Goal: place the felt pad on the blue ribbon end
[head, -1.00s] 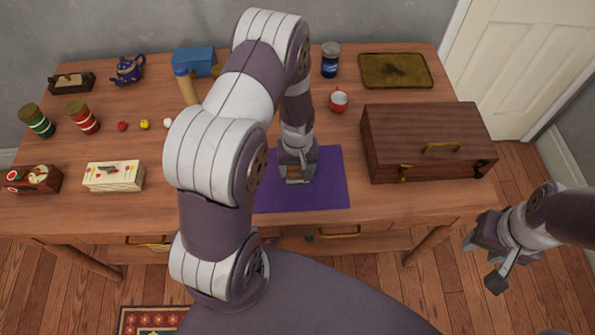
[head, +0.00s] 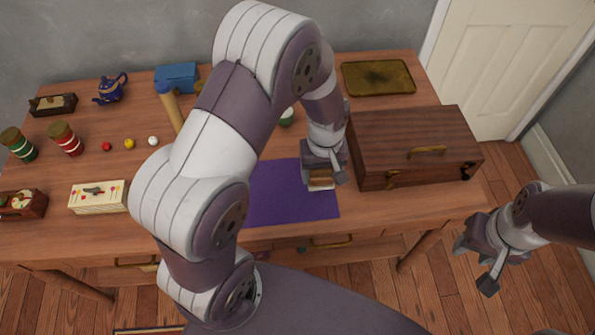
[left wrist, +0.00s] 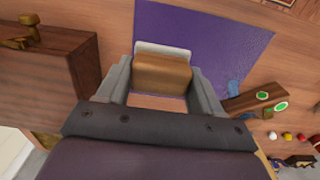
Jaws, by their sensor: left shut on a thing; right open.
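My left gripper (head: 321,180) is shut on a brown block with a white layer, which I take to be the felt pad (head: 320,184). The pad (left wrist: 162,74) sits between both fingers in the left wrist view, its white edge showing on the far side. The gripper is over the right part of the purple mat (head: 275,208); I cannot tell whether the pad touches it. A small blue patch, perhaps the blue ribbon end (left wrist: 235,88), shows by the mat's edge in the left wrist view. My right gripper (head: 476,267) is open and empty, off the table's right front.
A dark wooden chest (head: 415,145) stands close to the right of my left gripper. A wooden piece with green discs (left wrist: 262,101) lies near the mat. A cream box (head: 98,197), small balls (head: 129,144) and a blue teapot (head: 111,90) are at left. My arm hides the table's middle.

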